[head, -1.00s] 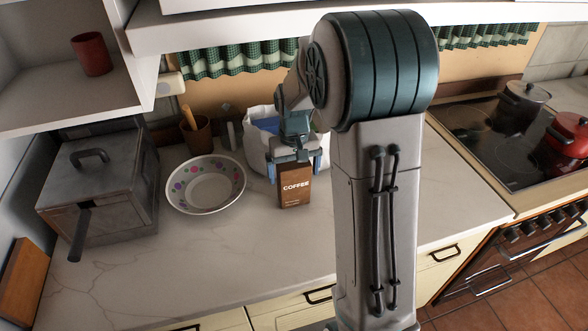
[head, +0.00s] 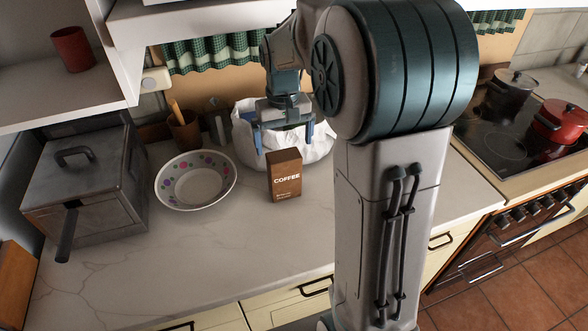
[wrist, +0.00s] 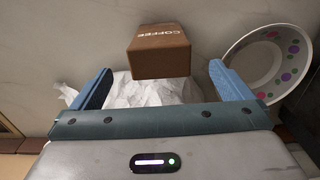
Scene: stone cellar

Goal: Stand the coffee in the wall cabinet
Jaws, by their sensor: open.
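The coffee (head: 284,176) is a brown box with white lettering, standing upright on the pale counter. My gripper (head: 284,141) is open and empty, above and slightly behind the box, with its fingers pointing down. In the wrist view the coffee (wrist: 158,52) shows beyond and between the two blue fingers (wrist: 156,88), apart from both. The wall cabinet (head: 62,92) is at the upper left in the head view, with its open shelf in sight. A red cup (head: 72,49) stands on that shelf, and bare shelf surface shows around it.
A white bowl with coloured dots (head: 195,181) sits left of the coffee. A white bag (head: 318,148) stands behind it. A grey metal box with a handle (head: 85,185) is at the left. Pots stand on the hob (head: 500,145) at the right. The front counter is clear.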

